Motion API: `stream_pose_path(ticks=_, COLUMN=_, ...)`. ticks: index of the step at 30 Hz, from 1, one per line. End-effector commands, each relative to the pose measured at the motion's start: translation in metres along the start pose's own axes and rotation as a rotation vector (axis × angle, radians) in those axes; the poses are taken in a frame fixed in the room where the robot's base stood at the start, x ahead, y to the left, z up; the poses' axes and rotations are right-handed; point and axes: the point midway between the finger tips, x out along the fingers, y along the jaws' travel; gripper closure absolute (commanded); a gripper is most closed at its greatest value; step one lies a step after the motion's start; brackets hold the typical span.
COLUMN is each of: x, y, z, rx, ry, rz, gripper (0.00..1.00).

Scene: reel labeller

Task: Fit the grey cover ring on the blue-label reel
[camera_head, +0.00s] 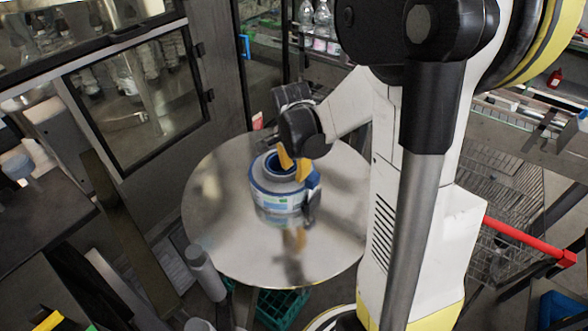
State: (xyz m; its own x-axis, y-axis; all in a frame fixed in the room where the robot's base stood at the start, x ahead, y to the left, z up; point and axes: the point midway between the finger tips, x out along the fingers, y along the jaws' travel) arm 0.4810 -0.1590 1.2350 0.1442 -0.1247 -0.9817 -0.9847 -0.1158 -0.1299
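The blue-label reel (275,205), with white and blue bands, lies flat on a round shiny table (220,240). A grey ring-shaped surface (262,178) shows at its top, around a dark blue core (279,163). I take this to be the grey cover ring, but cannot tell whether it is seated. My gripper (294,170) reaches in from above, its yellow fingertips at the right side of the reel's top. The fingers are close to the ring and core. Whether they grip anything is too small to tell. The reel's far right side is partly hidden.
My white arm covers the table's right side. A dark machine frame with a glass door (140,100) stands behind left. Grey bottles (205,272) stand by the table's front left edge. A green crate (283,305) is below. The table's left and front are clear.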

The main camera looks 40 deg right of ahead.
Motion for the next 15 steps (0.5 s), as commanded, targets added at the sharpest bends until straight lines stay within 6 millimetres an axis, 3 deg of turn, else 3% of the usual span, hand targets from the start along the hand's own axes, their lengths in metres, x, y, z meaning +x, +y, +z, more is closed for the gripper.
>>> stream_pose_path(ticks=7, x=-0.013, y=0.0, z=0.0, rx=0.0, ry=0.0, rz=0.0, gripper=0.69)
stream_pose_path(ticks=15, x=-0.071, y=0.001, z=0.0, rx=-0.001, ry=0.0, rz=0.0, gripper=0.69)
